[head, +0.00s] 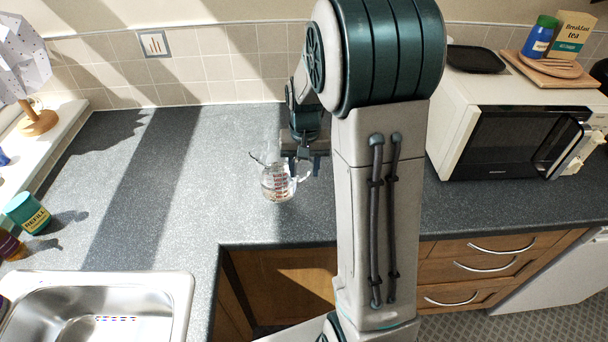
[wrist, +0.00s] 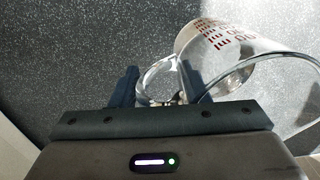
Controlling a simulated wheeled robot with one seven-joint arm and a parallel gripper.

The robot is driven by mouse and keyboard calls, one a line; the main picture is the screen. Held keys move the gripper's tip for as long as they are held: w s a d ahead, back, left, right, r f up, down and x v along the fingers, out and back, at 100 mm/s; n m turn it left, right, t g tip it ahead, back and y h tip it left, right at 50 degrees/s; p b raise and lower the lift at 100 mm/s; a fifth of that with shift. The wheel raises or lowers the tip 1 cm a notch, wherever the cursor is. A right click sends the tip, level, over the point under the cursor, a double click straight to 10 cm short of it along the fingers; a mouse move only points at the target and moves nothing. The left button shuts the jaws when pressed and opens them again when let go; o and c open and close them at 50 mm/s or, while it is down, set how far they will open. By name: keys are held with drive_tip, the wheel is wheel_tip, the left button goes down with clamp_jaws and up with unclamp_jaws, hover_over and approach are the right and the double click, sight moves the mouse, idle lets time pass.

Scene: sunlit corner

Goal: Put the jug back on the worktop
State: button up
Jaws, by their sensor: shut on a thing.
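The jug (head: 276,184) is clear glass with red measuring marks. It is near the middle of the head view, over the grey speckled worktop (head: 190,225). My gripper (head: 303,157) is beside it on the right, shut on its handle. In the wrist view the jug (wrist: 222,50) is at the upper right, and its clear handle passes between the fingers of my gripper (wrist: 162,92). I cannot tell whether the jug's base touches the worktop.
A steel sink (head: 95,305) is at the lower left. A white microwave (head: 520,125) is at the right. A lamp (head: 35,85) is at the far left. The worktop around the jug is clear.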

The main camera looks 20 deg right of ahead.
sight(304, 175)
drive_tip(key=shift+f+p, duration=0.45)
drive_tip(key=shift+f, duration=1.45)
drive_tip(key=shift+f, duration=0.15)
drive_tip(key=o, duration=1.3)
wheel_tip(304, 175, up, 12)
drive_tip(key=shift+s+d+r+b, duration=0.1)
drive_tip(key=shift+s+r+b, duration=0.05)
drive_tip(key=shift+b, duration=0.6)
drive_tip(key=s+a+r+n+t, duration=0.1)
drive_tip(key=s+a, duration=0.1)
drive_tip(key=s, duration=0.4)
drive_tip(key=s+a+r+n+t, duration=0.1)
drive_tip(key=s+a, duration=0.1)
drive_tip(key=s, duration=0.4)
drive_tip(key=s+a+r+n+t, duration=0.1)
drive_tip(key=s+a, duration=0.1)
drive_tip(key=s, duration=0.4)
drive_tip(key=shift+s+a+r+n+t, duration=0.2)
drive_tip(key=shift+s+r+n+t, duration=0.1)
drive_tip(key=shift+s+r+t, duration=0.1)
